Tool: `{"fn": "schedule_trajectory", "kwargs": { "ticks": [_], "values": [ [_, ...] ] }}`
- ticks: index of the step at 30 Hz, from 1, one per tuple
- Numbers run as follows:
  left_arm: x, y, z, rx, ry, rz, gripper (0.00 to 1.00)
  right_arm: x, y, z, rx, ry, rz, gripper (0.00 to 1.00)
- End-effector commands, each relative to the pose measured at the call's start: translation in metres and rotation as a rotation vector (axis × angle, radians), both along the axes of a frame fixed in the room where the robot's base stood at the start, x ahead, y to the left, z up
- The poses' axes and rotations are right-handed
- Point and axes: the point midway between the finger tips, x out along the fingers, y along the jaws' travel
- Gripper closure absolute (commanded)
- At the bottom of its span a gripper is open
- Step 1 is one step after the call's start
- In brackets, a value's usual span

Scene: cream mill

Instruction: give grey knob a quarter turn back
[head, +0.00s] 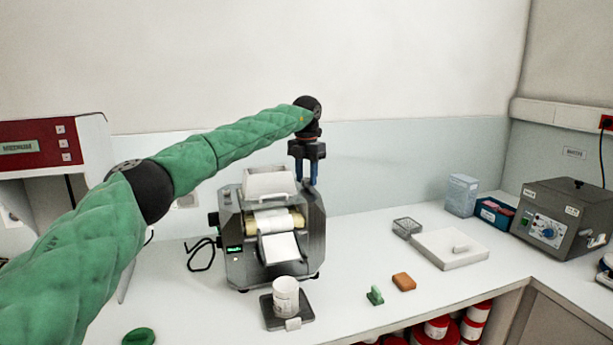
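The cream mill (235,262), a dark grey machine with pale rollers, stands on the white counter in the middle of the head view. I cannot clearly make out a grey knob on it; one may be hidden behind my gripper or the mill's housing. My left gripper (306,180) points down at the mill's upper right corner, close to its right side panel. Its two blue fingers are apart with a gap between them, and I see nothing held there. Whether the fingers touch the mill cannot be told. My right gripper is not in view.
A white jar (286,293) stands on a dark square plate (270,315) before the mill. A green item (375,295) and an orange block (403,282) lie to the right. A white slab (450,262) and a grey box with a blue dial (565,215) stand farther right.

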Motion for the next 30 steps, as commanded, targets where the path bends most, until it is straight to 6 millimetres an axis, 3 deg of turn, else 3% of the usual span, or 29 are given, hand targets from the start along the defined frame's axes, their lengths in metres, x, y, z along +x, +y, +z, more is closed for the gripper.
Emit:
{"fn": "schedule_trajectory", "kwargs": {
  "ticks": [7,10,19,30],
  "values": [
    [0.000,-0.001,0.014,-0.001,-0.001,-0.001,0.61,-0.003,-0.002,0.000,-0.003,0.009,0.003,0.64],
    [0.000,-0.001,0.030,0.000,-0.001,0.000,0.61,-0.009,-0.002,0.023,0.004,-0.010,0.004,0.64],
    [0.001,-0.001,0.070,0.000,-0.001,0.000,0.61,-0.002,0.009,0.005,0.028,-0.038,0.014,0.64],
    [0.001,0.000,0.078,0.000,0.000,0.000,0.61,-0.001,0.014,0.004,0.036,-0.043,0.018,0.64]
  ]
}}
